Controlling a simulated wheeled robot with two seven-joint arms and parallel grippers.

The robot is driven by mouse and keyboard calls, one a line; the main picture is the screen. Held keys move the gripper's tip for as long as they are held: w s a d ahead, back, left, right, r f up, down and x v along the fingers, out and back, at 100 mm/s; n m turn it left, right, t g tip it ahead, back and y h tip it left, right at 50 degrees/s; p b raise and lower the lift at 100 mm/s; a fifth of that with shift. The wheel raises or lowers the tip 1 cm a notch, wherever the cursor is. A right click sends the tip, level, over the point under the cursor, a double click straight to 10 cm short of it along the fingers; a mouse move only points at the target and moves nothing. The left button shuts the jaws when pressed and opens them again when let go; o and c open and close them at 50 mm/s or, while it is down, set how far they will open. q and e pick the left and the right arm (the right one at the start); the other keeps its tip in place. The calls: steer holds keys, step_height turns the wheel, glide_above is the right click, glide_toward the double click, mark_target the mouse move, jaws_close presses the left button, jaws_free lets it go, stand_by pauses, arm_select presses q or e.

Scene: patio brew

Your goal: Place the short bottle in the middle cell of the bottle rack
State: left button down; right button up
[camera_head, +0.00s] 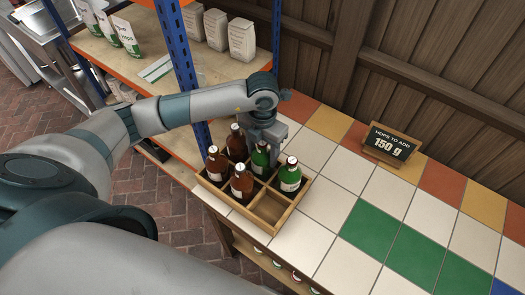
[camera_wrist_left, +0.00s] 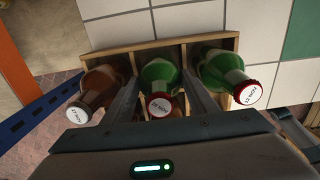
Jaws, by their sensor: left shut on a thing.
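The wooden bottle rack (camera_head: 291,209) stands on the tiled counter, with bottles in several cells. My left gripper (camera_head: 264,146) is over its back row, fingers pointing down. It is shut on a green bottle (camera_head: 260,158), which stands upright in the middle cell of that row, between a brown bottle and another green one. In the left wrist view, this green bottle (camera_wrist_left: 158,73) is between my fingers (camera_wrist_left: 160,80), its cap facing the camera. Its base is hidden, so I cannot tell whether it touches the rack floor.
Brown bottles (camera_head: 242,184) fill the rack's left side and front middle; a green bottle (camera_head: 289,177) stands at the right. The front right cell (camera_head: 270,210) is empty. A small sign (camera_head: 390,143) stands behind. The white tiles to the right are clear. A blue shelf post (camera_head: 180,60) rises close to my left arm.

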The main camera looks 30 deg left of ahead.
arm_select(q)
steer(key=c, duration=0.7)
jaws_free()
steer(key=shift+f, duration=0.1)
steer(key=shift+c, duration=0.2)
steer(key=shift+r, duration=0.2)
steer(key=shift+r, duration=0.1)
step_height(320, 180, up, 10)
steer(key=b, duration=0.3)
steer(key=shift+r, duration=0.2)
steer(key=shift+r+b, duration=0.35)
steer(key=shift+r, duration=0.35)
